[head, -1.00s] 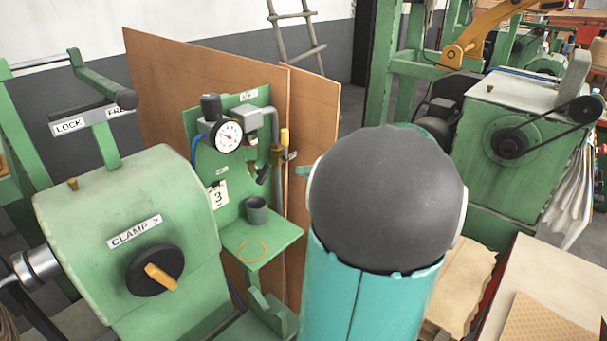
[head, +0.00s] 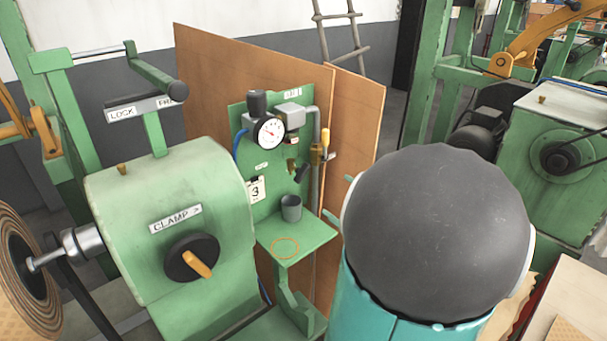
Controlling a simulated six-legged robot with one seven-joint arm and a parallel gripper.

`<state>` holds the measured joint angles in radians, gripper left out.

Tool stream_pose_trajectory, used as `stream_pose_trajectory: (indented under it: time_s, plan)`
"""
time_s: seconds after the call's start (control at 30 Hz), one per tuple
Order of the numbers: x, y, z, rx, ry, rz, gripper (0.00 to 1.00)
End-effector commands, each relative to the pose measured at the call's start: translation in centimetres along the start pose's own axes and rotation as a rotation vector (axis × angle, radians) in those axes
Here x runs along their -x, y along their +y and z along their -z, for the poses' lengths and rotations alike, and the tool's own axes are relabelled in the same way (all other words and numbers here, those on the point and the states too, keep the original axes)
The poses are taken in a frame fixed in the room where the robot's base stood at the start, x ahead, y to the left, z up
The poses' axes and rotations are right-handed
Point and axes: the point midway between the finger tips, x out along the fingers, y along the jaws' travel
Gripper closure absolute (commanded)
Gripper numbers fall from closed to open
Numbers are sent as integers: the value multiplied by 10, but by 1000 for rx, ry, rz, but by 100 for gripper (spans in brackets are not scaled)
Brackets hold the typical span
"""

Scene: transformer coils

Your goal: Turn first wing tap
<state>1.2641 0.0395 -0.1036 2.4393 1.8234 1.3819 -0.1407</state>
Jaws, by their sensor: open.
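A green panel (head: 247,115) stands behind the clamp machine and carries small fittings. A brass fitting with a dark handle (head: 301,174) sits low on its right side. A valve with an upright yellow handle (head: 325,139) sits on the grey pipe at the panel's right edge. I cannot tell which of these is the first wing tap. My gripper is out of view; only my teal arm with its dark rounded joint shows, in front and right of the panel.
Brown boards (head: 215,72) stand behind.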

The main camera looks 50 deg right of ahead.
Motion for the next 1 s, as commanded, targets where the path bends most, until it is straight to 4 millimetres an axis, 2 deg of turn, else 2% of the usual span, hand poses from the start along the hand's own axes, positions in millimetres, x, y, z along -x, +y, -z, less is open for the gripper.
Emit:
stream_pose_trajectory:
  time_s: [0.17, 0.7, 0.83, 1.0]
  plan:
    - [-14, 0, 0, -8, -2, 0, 25]
    - [-115, 0, 0, -7, -2, -1, 25]
    - [-130, 0, 0, -5, -1, -1, 25]
    - [-138, 0, 0, -5, -1, 1, 25]
